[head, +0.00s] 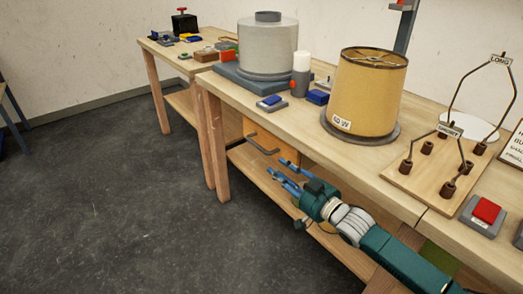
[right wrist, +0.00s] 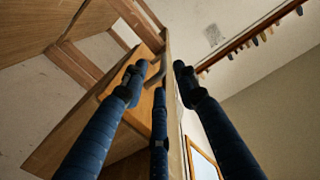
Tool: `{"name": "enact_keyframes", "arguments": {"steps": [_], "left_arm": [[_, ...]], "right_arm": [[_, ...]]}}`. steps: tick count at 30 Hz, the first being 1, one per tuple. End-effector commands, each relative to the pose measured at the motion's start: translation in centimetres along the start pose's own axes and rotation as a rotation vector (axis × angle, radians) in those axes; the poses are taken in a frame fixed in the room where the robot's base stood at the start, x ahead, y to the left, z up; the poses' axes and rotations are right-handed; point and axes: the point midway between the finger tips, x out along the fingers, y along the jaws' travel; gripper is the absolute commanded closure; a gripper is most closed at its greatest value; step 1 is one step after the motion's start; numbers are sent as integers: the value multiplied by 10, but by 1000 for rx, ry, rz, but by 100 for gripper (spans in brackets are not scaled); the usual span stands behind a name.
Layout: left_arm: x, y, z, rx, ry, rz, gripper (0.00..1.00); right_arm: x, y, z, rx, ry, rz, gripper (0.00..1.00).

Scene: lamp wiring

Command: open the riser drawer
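The riser drawer (head: 258,132) is a light wood front below the bench top in the head view, with a dark bar handle (head: 262,145). It looks shut, though its right side is partly hidden. My right gripper (head: 279,170), teal with blue fingers, is just below and right of the handle, its fingers apart. In the right wrist view the fingers of the right gripper (right wrist: 158,72) are spread, and a grey curved handle (right wrist: 154,80) shows close to the left fingertip. I cannot tell whether they touch. My left gripper is not in view.
The bench top (head: 300,117) above carries a grey cylinder (head: 268,48), a tan lampshade (head: 370,85) and a board with wire frames (head: 430,178). A lower shelf (head: 250,172) runs beneath my right arm. The dark floor (head: 110,200) at left is clear.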

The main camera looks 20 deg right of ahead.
Motion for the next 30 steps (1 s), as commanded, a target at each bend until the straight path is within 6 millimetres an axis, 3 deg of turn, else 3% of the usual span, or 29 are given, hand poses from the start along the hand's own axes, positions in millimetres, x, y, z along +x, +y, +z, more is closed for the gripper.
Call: {"name": "enact_keyframes", "arguments": {"steps": [3,8,20,24,30], "left_arm": [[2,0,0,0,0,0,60],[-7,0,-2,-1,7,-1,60],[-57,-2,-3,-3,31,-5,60],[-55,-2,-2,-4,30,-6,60],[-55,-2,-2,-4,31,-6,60]], "right_arm": [[4,7,-15,6,40,-14,71],[19,7,-18,8,48,-16,71],[88,6,-20,6,46,-16,71],[103,6,-20,7,45,-15,71],[111,5,-21,6,43,-15,71]]}}
